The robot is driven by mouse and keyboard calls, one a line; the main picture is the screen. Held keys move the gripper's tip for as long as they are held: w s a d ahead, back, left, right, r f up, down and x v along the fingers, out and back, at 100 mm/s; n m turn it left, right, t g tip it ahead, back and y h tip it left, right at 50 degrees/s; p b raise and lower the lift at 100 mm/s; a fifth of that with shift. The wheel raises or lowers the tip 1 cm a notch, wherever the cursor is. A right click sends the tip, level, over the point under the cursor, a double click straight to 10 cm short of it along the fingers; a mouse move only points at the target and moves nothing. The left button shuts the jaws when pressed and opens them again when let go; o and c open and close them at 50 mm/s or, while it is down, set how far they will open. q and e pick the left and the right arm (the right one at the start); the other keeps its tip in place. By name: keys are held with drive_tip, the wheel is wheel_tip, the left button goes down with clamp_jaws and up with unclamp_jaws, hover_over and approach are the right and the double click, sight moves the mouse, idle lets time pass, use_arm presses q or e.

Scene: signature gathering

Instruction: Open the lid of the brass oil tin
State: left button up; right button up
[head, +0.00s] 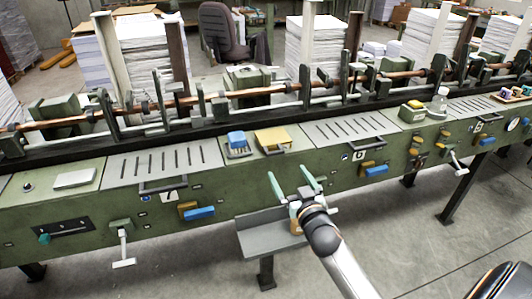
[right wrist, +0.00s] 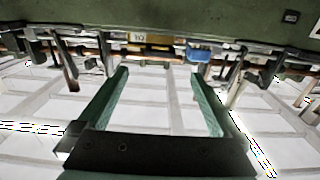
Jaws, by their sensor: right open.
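A yellow, brass-coloured box (head: 273,139) with a flat sloping top sits on the green machine top near the middle of the head view; it looks like the oil tin, and its lid looks down, though it is small in the picture. My right gripper (head: 288,174) is in front of the machine's front face, below and slightly right of the box and apart from it. Its two green fingers are spread with nothing between them. The fingers also show in the right wrist view (right wrist: 165,80), empty. My left gripper is not in view.
A blue block (head: 237,140) lies just left of the box. A grey shelf (head: 262,240) juts out below my right gripper. Slotted grey plates (head: 155,160) with dark handles flank the box. A clear bottle (head: 438,103) stands farther right. A long copper-coloured rod (head: 200,98) runs behind.

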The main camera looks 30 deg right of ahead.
sight(276, 154)
drive_tip(key=x, duration=1.1)
drive_tip(key=shift+w, duration=0.1)
clamp_jaws()
idle(0.6)
